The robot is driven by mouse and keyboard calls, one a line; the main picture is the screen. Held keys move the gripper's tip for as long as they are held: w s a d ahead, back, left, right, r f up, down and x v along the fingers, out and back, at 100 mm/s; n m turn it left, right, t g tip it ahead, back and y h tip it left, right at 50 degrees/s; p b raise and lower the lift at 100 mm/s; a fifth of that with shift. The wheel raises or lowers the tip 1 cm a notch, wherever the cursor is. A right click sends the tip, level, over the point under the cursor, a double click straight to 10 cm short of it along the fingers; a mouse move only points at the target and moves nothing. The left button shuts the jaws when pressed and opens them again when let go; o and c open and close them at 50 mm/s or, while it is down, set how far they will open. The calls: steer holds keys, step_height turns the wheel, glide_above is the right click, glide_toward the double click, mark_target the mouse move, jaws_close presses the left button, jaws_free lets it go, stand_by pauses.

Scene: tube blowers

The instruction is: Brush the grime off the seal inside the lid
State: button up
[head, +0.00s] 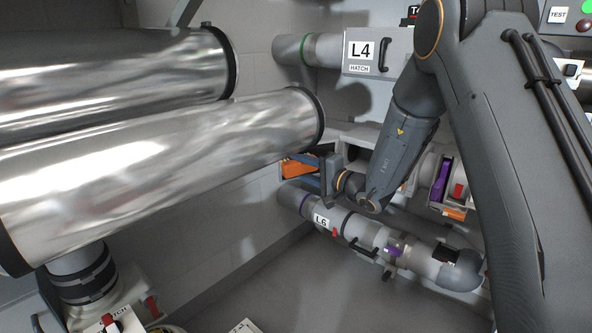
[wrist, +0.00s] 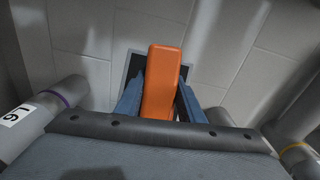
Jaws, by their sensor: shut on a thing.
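My gripper (head: 328,172) is in the middle of the head view, by the grey wall and above the L6 pipe. In the wrist view its two blue-grey fingers (wrist: 160,103) are shut on an orange block-shaped thing (wrist: 162,75). This orange thing also shows in the head view (head: 299,166), left of the gripper. I cannot tell whether it is the brush; no bristles show. I cannot make out an open lid, a seal or grime in either view. The L4 hatch (head: 376,52) at the top looks closed.
Large shiny metal ducts (head: 120,145) fill the left of the head view. The L6 pipe (head: 345,222), with purple and red fittings, runs below my gripper. Another orange piece (head: 454,214) sits low on the right. Grey floor (head: 310,285) is clear at the bottom middle.

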steer(key=w+d+b, duration=0.3)
steer(key=w+d, duration=0.1)
steer(key=d, duration=0.4)
steer(key=shift+w+d, duration=0.15)
stand_by(0.7)
steer(key=shift+r, duration=0.1)
steer(key=shift+s+a, duration=0.25)
steer(key=shift+a, duration=0.4)
steer(key=shift+s+a, duration=0.3)
steer(key=shift+a, duration=0.35)
steer(key=shift+s+a, duration=0.25)
steer(key=shift+a, duration=0.4)
steer(key=shift+s+a+b, duration=0.2)
steer(key=shift+s+a, duration=0.4)
steer(key=shift+a, duration=0.45)
steer(key=shift+s+a+b, duration=0.2)
steer(key=shift+s+a, duration=0.35)
steer(key=shift+a, duration=0.5)
steer(key=shift+s+a+b, duration=0.2)
steer(key=shift+s+a, duration=0.4)
steer(key=shift+a, duration=0.45)
steer(key=shift+d, duration=0.1)
